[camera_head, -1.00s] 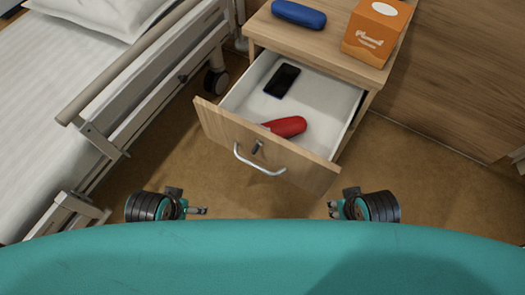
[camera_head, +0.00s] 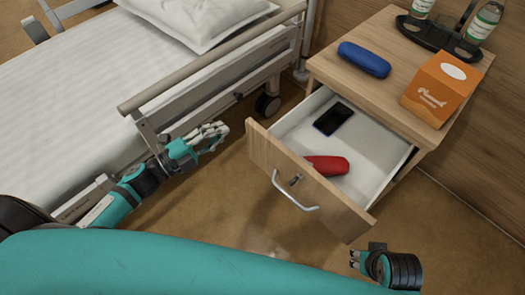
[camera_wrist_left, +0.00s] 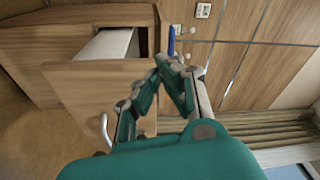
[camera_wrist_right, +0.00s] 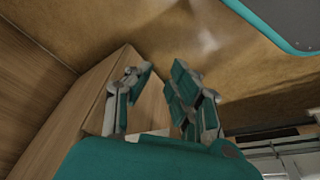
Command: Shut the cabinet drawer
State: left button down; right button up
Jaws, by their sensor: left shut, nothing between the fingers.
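The cabinet (camera_head: 395,50) is light wood, and its drawer (camera_head: 385,165) is pulled well out. The drawer's front panel (camera_head: 262,150) carries a curved silver handle (camera_head: 297,197) and a small lock. A dark phone (camera_head: 333,118) and a red case (camera_head: 328,165) lie inside. My left gripper (camera_head: 220,135) is shut and empty, a little left of the front panel and apart from it. The left wrist view shows its fingertips (camera_wrist_left: 165,62) together, with the drawer front (camera_wrist_left: 85,85) behind. My right gripper (camera_head: 353,259) is low, in front of the drawer's right corner; its fingers (camera_wrist_right: 160,72) are apart and empty.
The bed (camera_head: 110,90) with its side rail stands left, close to my left arm. A blue case (camera_head: 364,58), an orange tissue box (camera_head: 440,88) and bottles in a dark holder (camera_head: 440,38) stand on the cabinet top. Floor (camera_head: 220,215) is clear before the drawer.

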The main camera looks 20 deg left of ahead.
pick_arm(q)
jog(key=s+m+g+h, duration=0.6)
jog(key=s+m+g, duration=0.3)
jog(key=m+g, duration=0.15)
send_near(284, 154)
jog(key=s+d, duration=0.2)
jog(key=s, duration=0.1)
jog(key=shift+m, duration=0.25)
jog(key=w+d, duration=0.1)
jog(key=w, duration=0.1)
jog(key=w+d, duration=0.1)
jog(key=shift+w+d, duration=0.35)
jog(key=shift+w, duration=0.05)
jog(key=shift+w+d, duration=0.1)
jog(key=shift+w, duration=0.05)
pick_arm(e)
jog(key=shift+s+r, duration=0.4)
jog(key=shift+f, duration=0.1)
